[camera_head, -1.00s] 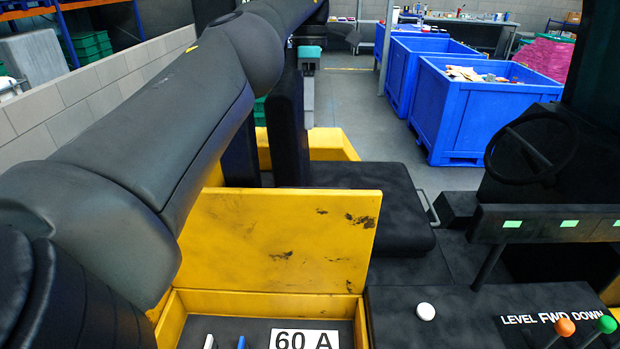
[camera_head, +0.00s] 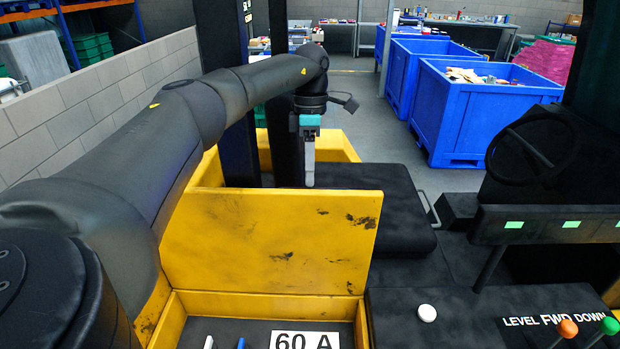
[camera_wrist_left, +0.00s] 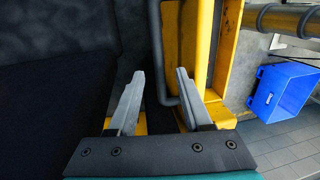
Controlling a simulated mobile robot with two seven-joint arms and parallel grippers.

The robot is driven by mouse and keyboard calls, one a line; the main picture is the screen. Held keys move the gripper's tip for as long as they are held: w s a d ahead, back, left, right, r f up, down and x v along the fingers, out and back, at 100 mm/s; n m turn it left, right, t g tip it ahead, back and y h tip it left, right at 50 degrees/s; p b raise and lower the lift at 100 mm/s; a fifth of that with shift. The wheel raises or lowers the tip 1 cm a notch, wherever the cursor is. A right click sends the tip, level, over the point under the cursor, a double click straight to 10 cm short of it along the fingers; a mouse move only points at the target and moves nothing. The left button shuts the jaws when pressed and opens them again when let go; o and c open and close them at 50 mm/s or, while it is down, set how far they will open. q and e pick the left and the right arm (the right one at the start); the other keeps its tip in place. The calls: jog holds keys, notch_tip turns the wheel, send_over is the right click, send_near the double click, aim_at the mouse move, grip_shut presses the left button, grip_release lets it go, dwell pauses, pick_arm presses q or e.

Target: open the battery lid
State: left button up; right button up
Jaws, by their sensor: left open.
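A black padded lid (camera_head: 395,215) lies flat behind the upright yellow panel, with a grey handle (camera_head: 430,209) on its right edge. I take it to be the battery lid. My left gripper (camera_head: 309,184) points down over its far left part, behind the yellow panel; it looks empty. In the left wrist view the two grey fingers (camera_wrist_left: 158,85) are spread apart. A grey bar handle (camera_wrist_left: 163,60) runs between them, nearer the right finger; contact cannot be told. Whether it is the same handle is unclear. My right gripper is not in view.
The yellow panel (camera_head: 270,235) stands in front of the lid, above an open box with a "60 A" label (camera_head: 304,341). A yellow frame (camera_head: 338,146) borders the far side. A steering wheel (camera_head: 533,145) is at right; blue bins (camera_head: 480,110) stand beyond.

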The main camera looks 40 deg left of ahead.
pick_arm(q)
jog(key=shift+s+d+f, duration=0.1)
jog(key=shift+f, duration=0.65)
jog(key=shift+s+d+f, duration=0.1)
jog(key=shift+f, duration=0.6)
jog(key=shift+c, duration=0.2)
grip_shut()
jog(key=shift+w, duration=0.1)
